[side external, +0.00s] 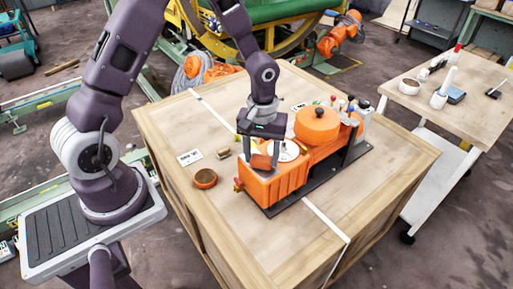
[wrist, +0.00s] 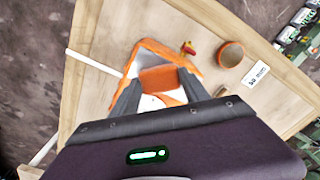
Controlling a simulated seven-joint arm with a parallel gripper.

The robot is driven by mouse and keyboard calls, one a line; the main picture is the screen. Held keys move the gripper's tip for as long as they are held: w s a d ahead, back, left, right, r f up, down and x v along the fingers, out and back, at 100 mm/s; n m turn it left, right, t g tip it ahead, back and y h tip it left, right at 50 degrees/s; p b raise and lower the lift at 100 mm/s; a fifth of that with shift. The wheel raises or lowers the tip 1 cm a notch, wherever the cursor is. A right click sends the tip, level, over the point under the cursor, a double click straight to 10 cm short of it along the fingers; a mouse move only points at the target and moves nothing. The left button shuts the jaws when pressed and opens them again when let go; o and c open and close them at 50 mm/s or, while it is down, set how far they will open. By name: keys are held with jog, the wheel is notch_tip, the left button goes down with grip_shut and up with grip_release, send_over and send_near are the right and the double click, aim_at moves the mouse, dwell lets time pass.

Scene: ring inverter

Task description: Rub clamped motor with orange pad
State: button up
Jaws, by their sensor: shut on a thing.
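My gripper (side external: 262,155) points down over the near-left end of an orange machine and is shut on an orange-brown pad (side external: 261,162). In the wrist view the pad (wrist: 158,78) lies between the two dark fingers of my gripper (wrist: 160,88). The machine has a ribbed orange housing (side external: 280,187), which I take for the clamped motor, on a black base plate (side external: 317,187). In the wrist view the housing rim (wrist: 150,43) surrounds the pad. A white disc (side external: 290,151) shows just right of the gripper. I cannot tell whether the pad touches the motor.
The wooden bench (side external: 225,215) is clear at the front.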

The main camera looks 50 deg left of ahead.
aim_at(271, 175)
jog(key=shift+d, duration=2)
jog(key=shift+a, duration=3.45)
jog(key=shift+a+r, duration=0.15)
jog(key=shift+r, duration=3.85)
jog(key=shift+f, duration=0.2)
